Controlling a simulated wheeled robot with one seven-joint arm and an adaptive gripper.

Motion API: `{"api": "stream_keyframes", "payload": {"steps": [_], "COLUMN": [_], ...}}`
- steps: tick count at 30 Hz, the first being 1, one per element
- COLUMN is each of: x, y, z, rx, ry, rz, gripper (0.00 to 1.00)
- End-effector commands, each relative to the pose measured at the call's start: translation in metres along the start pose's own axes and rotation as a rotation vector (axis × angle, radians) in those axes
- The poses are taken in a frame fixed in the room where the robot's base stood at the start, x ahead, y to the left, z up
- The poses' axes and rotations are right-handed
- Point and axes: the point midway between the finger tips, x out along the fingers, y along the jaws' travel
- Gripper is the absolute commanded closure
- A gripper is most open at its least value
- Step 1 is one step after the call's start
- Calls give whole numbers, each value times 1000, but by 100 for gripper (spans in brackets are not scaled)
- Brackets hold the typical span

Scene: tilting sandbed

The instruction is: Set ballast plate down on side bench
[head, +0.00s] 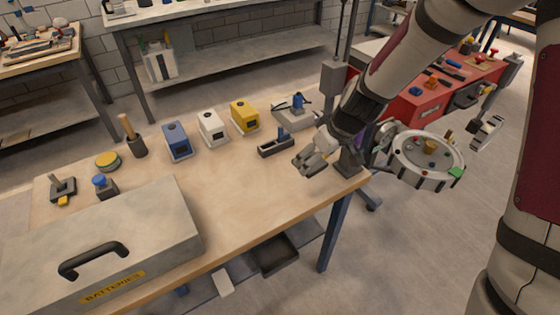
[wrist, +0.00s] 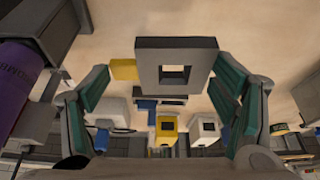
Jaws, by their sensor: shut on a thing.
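The ballast plate appears to be the grey square block with a square hole (wrist: 150,62) in the wrist view. A small yellow block (wrist: 124,69) shows at its left edge. My gripper (wrist: 165,78) has its teal-padded fingers on either side and is shut on the plate. In the head view my gripper (head: 312,160) is low over the right end of the wooden side bench (head: 240,195). The plate is hard to make out there, and I cannot tell whether it touches the bench top.
A slotted black block (head: 276,147), a yellow box (head: 244,118), a white box (head: 213,129) and a blue box (head: 177,141) stand behind. A grey batteries case (head: 120,240) fills the front left. The bench middle is bare. A round sandbed (head: 428,158) stands right.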

Motion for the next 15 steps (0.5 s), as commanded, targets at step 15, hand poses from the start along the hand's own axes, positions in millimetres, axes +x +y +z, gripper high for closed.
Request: {"api": "stream_keyframes", "payload": {"steps": [15], "x": [44], "y": [-62], "z": [-45], "rx": [-408], "ry": [0], "rz": [-165], "gripper": [51]}}
